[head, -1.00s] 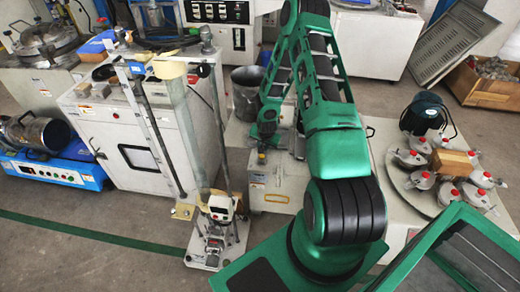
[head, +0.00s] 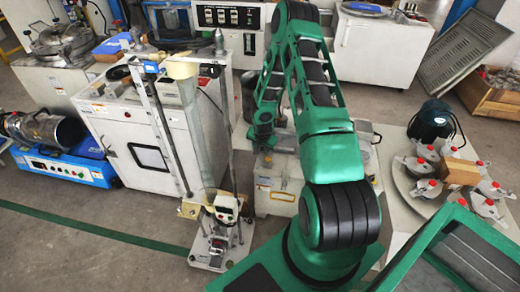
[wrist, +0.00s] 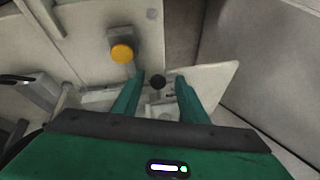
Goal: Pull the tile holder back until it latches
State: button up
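My gripper (wrist: 160,76) is open in the wrist view, with its two green fingers apart. A small black knob (wrist: 158,82) shows between the fingertips, with a gap on both sides. It sits over a pale metal plate (wrist: 208,84). An orange-yellow round knob (wrist: 122,54) stands on a grey block just beyond the left finger. I cannot tell for certain which part is the tile holder. In the head view my gripper (head: 263,140) is small, low over a white box-shaped machine (head: 275,190), and its fingers are hard to make out there.
A tall stand with two columns (head: 218,225) is left of the machine. A white cabinet (head: 150,150) stands behind it. A round table (head: 420,195) with several red-capped grey pieces and a wooden block (head: 460,171) is on the right. Open floor lies at the front left.

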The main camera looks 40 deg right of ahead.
jog(key=shift+d, duration=0.15)
jog(key=shift+s+r, duration=0.1)
jog(key=shift+r, duration=0.15)
jog(key=v, duration=1)
jog(key=shift+r, duration=0.1)
